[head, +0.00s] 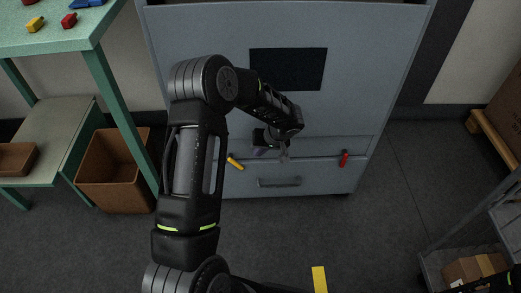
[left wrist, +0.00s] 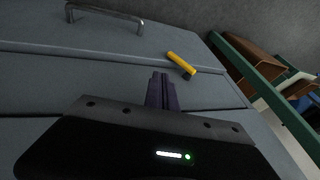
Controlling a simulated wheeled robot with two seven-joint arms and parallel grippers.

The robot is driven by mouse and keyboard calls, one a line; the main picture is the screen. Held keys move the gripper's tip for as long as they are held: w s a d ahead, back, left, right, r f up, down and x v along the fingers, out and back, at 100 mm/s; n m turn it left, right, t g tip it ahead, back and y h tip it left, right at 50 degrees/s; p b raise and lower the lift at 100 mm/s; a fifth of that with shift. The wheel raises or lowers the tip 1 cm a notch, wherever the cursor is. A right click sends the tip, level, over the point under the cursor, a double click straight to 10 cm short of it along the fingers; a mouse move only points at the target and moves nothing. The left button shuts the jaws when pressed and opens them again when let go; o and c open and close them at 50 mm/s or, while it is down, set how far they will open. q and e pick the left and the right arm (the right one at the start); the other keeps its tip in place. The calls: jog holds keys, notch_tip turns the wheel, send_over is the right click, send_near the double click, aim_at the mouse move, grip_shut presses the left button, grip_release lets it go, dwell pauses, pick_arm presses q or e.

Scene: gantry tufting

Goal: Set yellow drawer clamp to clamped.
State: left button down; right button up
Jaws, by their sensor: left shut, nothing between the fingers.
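The yellow drawer clamp (head: 235,162) is a short lever on the left part of the grey cabinet's low drawer front (head: 310,175). It lies slanted, from upper left to lower right in the head view. It also shows in the left wrist view (left wrist: 181,63), just beyond and right of my fingertips. My left gripper (head: 284,156) is in front of the cabinet, to the right of the yellow clamp. In the left wrist view its fingers (left wrist: 162,78) are together, empty and apart from the clamp. My right gripper does not show clearly.
A red clamp (head: 343,158) stands nearly upright at the drawer's right. A bar handle (head: 280,182) sits between the clamps. A green table (head: 60,38) and brown bin (head: 115,170) stand left. A shelf with boxes (head: 475,268) is at lower right.

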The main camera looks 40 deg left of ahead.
aim_at(240, 164)
pick_arm(q)
jog(key=shift+s+a+f+b, duration=0.3)
jog(key=shift+a+f, duration=0.55)
jog(key=shift+f, duration=0.4)
jog(key=shift+s+a+f+b, duration=0.25)
jog(key=shift+a+f, duration=0.65)
jog(key=shift+f, duration=0.4)
jog(key=shift+s+a+f+b, duration=0.3)
jog(key=shift+a+f, duration=0.55)
jog(key=shift+f, duration=0.4)
jog(key=shift+f, duration=0.1)
jog(key=shift+f+b, duration=0.2)
jog(key=shift+b, duration=0.25)
jog(key=shift+w+f+g+y+b, duration=0.1)
jog(key=shift+f+g+y+b, duration=0.35)
jog(key=shift+y+b, duration=0.55)
jog(key=shift+r+m+g+b, duration=0.15)
jog(key=shift+m+g+b, duration=0.15)
jog(key=shift+b, duration=0.2)
jog(key=shift+r, duration=0.3)
